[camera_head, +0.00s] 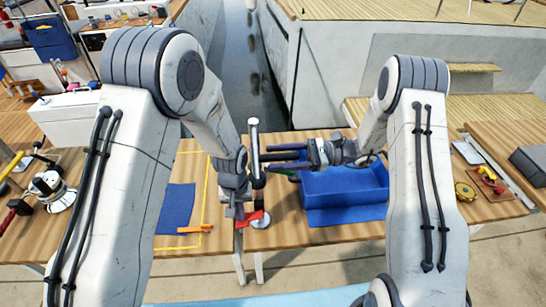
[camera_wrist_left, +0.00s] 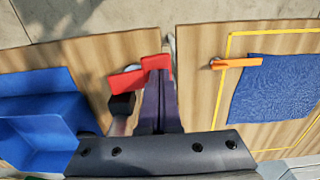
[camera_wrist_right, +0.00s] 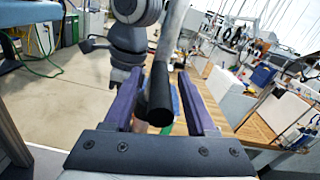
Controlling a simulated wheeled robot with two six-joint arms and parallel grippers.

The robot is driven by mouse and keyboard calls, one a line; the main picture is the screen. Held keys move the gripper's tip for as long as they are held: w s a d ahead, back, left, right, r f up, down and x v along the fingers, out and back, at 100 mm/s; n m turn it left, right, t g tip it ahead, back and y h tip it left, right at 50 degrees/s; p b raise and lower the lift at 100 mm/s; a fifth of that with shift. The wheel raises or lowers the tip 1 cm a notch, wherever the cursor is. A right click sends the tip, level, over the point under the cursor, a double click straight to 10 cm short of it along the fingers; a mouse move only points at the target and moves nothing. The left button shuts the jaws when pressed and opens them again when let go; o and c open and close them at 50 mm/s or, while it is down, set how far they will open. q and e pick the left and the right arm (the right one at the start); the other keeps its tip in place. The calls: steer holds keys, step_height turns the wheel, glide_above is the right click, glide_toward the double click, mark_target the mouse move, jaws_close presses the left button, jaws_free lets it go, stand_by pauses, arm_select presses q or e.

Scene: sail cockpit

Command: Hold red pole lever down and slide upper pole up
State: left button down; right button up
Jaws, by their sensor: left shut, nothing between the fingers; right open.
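The pole (camera_head: 254,146) stands upright near the front of the wooden table, with a pale top and dark parts. The red lever (camera_head: 252,218) is low on it, above a round base (camera_head: 261,221). My left gripper (camera_head: 239,212) is shut and empty. In the left wrist view its fingertips (camera_wrist_left: 157,82) are at the red lever (camera_wrist_left: 157,64) and overlap it; I cannot tell whether they press on it. My right gripper (camera_head: 276,158) is open beside the upper pole. In the right wrist view the black pole end (camera_wrist_right: 160,95) shows between its spread fingers (camera_wrist_right: 161,98).
A blue bin (camera_head: 345,190) stands right of the pole, under my right gripper. A blue cloth (camera_head: 177,207) lies inside a yellow outline on the left, with an orange-handled tool (camera_head: 195,229) at its corner. A winch (camera_head: 50,190) stands far left.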

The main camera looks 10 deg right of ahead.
jaws_close()
stand_by(1.4)
